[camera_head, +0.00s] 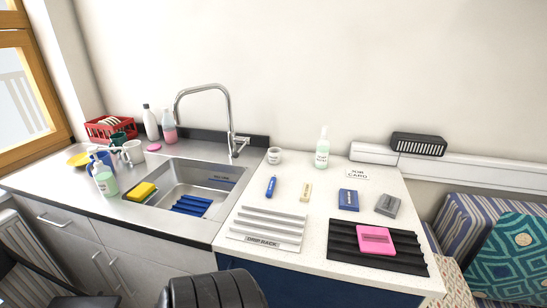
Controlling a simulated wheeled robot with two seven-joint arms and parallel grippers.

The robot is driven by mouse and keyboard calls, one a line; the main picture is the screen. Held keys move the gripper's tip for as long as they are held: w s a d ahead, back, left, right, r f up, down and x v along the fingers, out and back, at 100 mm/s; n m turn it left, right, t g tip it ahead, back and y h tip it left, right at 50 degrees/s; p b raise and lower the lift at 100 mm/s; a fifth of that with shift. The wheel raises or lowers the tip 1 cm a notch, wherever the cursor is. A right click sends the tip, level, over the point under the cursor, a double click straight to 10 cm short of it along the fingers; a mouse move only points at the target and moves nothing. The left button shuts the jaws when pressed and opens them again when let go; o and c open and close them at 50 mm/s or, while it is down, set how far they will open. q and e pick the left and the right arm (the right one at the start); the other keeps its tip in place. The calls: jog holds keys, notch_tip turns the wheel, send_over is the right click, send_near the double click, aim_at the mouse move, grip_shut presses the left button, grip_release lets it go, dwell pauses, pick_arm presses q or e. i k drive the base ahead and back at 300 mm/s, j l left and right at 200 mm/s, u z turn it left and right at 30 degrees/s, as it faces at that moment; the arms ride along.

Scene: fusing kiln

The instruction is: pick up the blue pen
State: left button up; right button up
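A short, thick blue pen-like object (271,187) lies on the white speckled counter (235,222), right of the sink and behind the white ribbed drip rack (268,229). It points roughly away from me, and nothing covers it. A cream labelled stick (306,192) lies a little to its right, apart from it. Neither of my grippers shows. Dark parts, probably of my arms, show at the bottom edge and the lower left, well short of the pen.
A green bottle (322,149) and a white cup (274,156) stand behind the pen. The tall faucet (230,115) rises at left.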

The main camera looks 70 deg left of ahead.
aim_at(269, 190)
jog(key=u, duration=2.15)
